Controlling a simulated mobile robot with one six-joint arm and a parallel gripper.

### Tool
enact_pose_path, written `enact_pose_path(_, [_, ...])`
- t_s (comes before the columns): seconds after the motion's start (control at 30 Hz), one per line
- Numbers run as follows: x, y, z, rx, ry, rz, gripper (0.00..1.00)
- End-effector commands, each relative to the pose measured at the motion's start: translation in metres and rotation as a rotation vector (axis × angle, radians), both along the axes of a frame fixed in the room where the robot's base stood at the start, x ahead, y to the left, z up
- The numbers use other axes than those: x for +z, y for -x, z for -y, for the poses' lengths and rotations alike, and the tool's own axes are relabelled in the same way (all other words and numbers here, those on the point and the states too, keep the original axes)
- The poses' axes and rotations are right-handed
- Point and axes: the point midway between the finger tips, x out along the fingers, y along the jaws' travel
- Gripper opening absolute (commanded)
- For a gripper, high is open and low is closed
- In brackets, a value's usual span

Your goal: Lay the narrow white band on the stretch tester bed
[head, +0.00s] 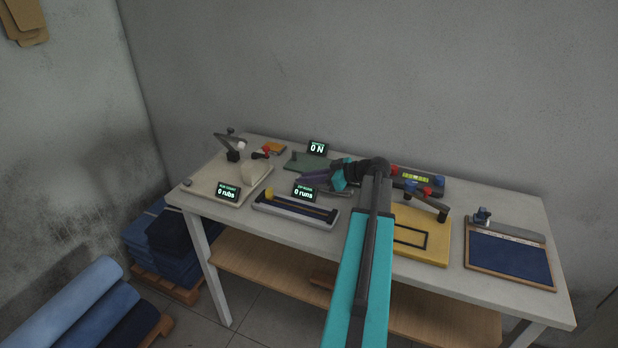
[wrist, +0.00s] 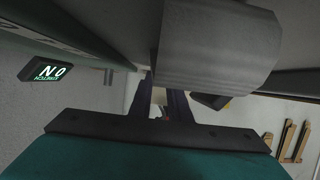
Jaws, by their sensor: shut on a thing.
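My gripper (head: 305,178) reaches from the right over the back middle of the table, its dark purple fingers by the front of the green stretch tester bed (head: 302,162). In the wrist view the fingers (wrist: 162,104) are close together, with a small pale sliver between them. I take this for the narrow white band, though most of it is hidden. The tester's display (head: 317,148) reads 0 N. It also shows upside down at the left of the wrist view (wrist: 46,70). A grey rounded part (wrist: 215,45) fills the upper wrist view.
A grey tray with a dark bar (head: 295,208) and a "0 runs" display (head: 304,192) lies in front of my gripper. A rubbing board (head: 225,178) stands at left. A yellow board (head: 425,250) and a blue-topped board (head: 508,255) stand at right.

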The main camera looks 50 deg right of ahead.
Motion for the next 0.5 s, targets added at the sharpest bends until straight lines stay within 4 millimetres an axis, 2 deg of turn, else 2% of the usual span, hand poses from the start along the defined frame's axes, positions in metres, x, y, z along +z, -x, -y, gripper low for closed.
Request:
enact_pose_path(0.43, [-0.0036,0.0009,0.0013,-0.002,0.0,0.0,0.0])
enact_pose_path(0.47, [-0.0025,0.0011,0.0016,-0.002,0.0,0.0,0.21])
enact_pose_path(0.5, [-0.0024,0.0011,0.0016,-0.002,0.0,0.0,0.28])
